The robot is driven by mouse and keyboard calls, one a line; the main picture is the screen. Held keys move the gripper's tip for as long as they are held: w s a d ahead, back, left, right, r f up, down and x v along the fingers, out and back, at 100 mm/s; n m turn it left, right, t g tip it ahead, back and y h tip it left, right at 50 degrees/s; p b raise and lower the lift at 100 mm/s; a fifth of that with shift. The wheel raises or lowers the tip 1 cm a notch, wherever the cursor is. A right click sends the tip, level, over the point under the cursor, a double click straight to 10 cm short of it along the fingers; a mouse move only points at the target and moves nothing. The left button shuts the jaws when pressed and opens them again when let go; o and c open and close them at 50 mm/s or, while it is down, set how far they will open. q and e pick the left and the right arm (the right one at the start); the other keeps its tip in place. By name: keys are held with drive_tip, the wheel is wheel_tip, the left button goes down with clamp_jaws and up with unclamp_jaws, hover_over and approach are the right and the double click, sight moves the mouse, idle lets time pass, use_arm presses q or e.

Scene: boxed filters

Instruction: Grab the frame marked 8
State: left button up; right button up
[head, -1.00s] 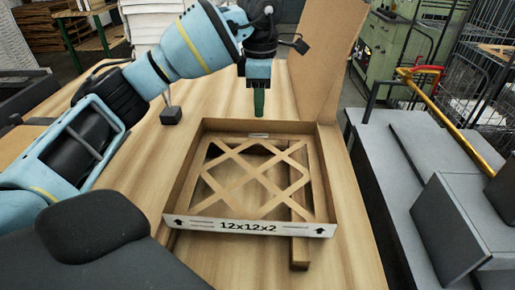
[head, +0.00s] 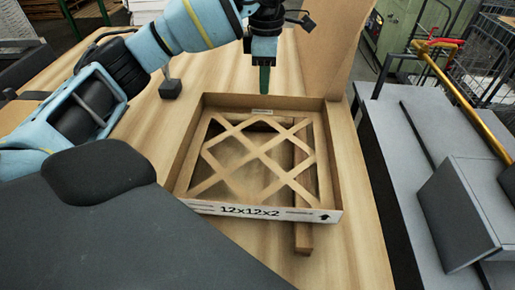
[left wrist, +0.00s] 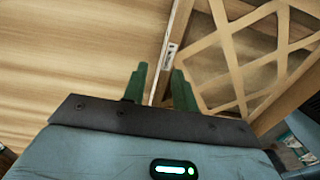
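A shallow cardboard filter frame (head: 333,165) with a crossed lattice lies on the wooden table. Its white front edge reads "12x12x2"; I read no 8 on it. A small pale label, too small to read, is on its far wall. My left gripper (head: 264,80) points down at the middle of that far wall. In the left wrist view, the green fingers of the left gripper (left wrist: 160,70) are apart, with the wall of the frame (left wrist: 173,45) running up between them in the picture. I cannot tell whether they touch it. My right gripper is out of view.
A wooden bar (head: 303,236) sticks out from under the frame's front. A tall cardboard panel (head: 325,50) stands behind it at the right. A small dark block (head: 170,88) is on the table to the left. Grey benches (head: 440,170) stand beyond the table's right edge.

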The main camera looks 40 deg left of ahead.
use_arm(q)
drive_tip(key=f, duration=0.5)
drive_tip(key=shift+s+a, duration=0.1)
drive_tip(key=shift+s, duration=0.15)
drive_tip(key=shift+r, duration=0.1)
drive_tip(key=shift+c, duration=0.2)
clamp_jaws()
